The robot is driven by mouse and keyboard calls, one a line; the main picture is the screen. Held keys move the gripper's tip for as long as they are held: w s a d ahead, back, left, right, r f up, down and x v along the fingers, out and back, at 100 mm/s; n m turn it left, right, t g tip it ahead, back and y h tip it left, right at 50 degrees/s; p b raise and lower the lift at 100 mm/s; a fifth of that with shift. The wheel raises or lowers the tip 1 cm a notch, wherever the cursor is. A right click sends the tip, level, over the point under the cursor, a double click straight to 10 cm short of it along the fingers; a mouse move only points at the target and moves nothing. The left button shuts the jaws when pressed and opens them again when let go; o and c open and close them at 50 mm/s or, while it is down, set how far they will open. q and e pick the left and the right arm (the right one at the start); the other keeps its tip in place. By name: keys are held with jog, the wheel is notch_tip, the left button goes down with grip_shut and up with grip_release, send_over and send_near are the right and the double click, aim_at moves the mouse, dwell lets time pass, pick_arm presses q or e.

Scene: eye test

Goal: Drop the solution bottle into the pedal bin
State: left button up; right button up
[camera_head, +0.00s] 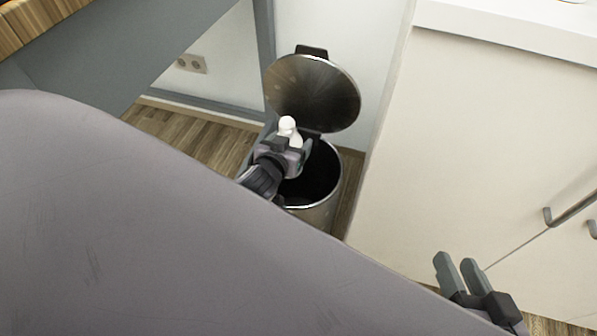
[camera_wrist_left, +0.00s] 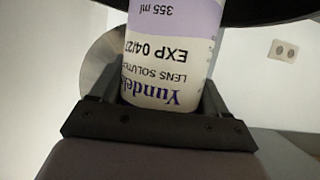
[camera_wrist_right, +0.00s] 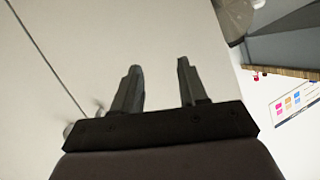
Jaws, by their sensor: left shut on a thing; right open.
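The pedal bin (camera_head: 322,216) is a round metal bin with its lid (camera_head: 312,92) raised and a dark inside. The solution bottle (camera_head: 288,127) shows its white top over the bin's opening in the head view. My left gripper (camera_head: 296,150) is shut on it, above the near left part of the rim. In the left wrist view the bottle (camera_wrist_left: 168,60), white and lilac with "LENS SOLUTION" print upside down, sits between the fingers. My right gripper (camera_head: 457,272) is open and empty in front of the cabinet; its spread fingers show in the right wrist view (camera_wrist_right: 157,88).
A white cabinet (camera_head: 450,150) with metal handles stands to the right of the bin. A grey and wooden table edge (camera_head: 120,55) is at the upper left. A wall socket (camera_head: 192,63) is behind. Wood floor (camera_head: 195,135) is free left of the bin.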

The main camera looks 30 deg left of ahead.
pick_arm(q)
jog(key=shift+f+b, duration=0.3)
jog(key=shift+f, duration=0.1)
jog(key=o, duration=1.4)
jog(key=shift+c, duration=0.2)
jog(key=shift+f, duration=0.1)
jog(key=shift+s, duration=0.1)
